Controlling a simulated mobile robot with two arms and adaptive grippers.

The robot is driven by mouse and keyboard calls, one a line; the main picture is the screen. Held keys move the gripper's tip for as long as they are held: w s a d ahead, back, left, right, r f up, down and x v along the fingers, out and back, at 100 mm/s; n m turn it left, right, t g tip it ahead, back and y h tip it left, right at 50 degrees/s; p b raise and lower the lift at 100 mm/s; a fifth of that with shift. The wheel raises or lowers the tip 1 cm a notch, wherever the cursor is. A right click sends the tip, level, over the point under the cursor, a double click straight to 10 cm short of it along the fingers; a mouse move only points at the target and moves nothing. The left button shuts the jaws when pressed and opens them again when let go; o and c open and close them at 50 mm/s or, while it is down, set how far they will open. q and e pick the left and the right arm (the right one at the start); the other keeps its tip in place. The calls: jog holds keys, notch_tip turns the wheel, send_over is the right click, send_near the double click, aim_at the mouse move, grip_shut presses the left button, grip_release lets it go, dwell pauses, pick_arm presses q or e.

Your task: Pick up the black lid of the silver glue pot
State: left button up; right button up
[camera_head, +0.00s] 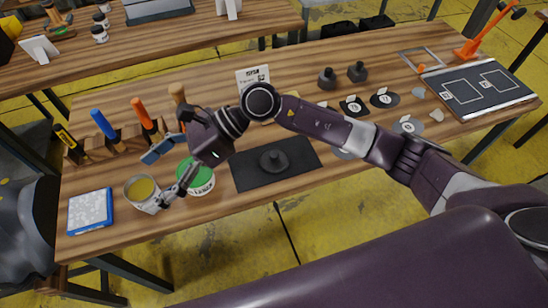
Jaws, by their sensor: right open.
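The silver pot (146,206) stands open near the front left of the wooden table, with yellow-brown glue inside. A black round piece with a raised knob (274,160), which looks like a lid, lies on a dark mat (246,178) right of the pots. I cannot tell for sure that it is the silver pot's lid. My right gripper (157,178) is open and empty, its fingers spread to the left above or beside the silver pot's right side. One finger overlaps the pot's edge; contact is unclear. My left gripper is out of view.
A green-topped pot (203,187) stands just under my right gripper. A blue-edged tray (90,211) lies left of the silver pot. A wooden rack (118,143) holds upright tools behind. Two dark weights (327,79) stand further back. My right arm crosses the table.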

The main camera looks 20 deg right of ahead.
jog(key=w+d+f+n+h, duration=0.1)
jog(key=w+d+f+h, duration=0.15)
jog(key=d+f, duration=0.2)
jog(key=w+d+f+n+h, duration=0.2)
jog(key=d+f+h, duration=0.2)
jog(key=d, duration=0.2)
jog(key=t+h, duration=0.2)
jog(key=h, duration=0.4)
send_over(273, 157)
jog(key=w, duration=0.1)
jog(key=shift+w+a+f, duration=0.15)
jog(key=shift+a+f, duration=0.1)
jog(key=shift+a, duration=0.2)
jog(key=shift+d+f, duration=0.2)
jog(key=shift+d, duration=0.05)
jog(key=f+p, duration=0.1)
jog(key=f, duration=0.1)
jog(key=f+p, duration=0.1)
jog(key=f, duration=0.1)
jog(key=f+p, duration=0.1)
jog(key=f, duration=0.1)
jog(key=shift+s+d+f, duration=0.15)
jog(key=shift+s+d, duration=0.1)
jog(key=shift+s, duration=0.15)
jog(key=shift+w+f, duration=0.1)
jog(key=shift+f, duration=0.4)
jog(key=c, duration=1)
jog(key=shift+s, duration=0.3)
jog(key=c, duration=0.6)
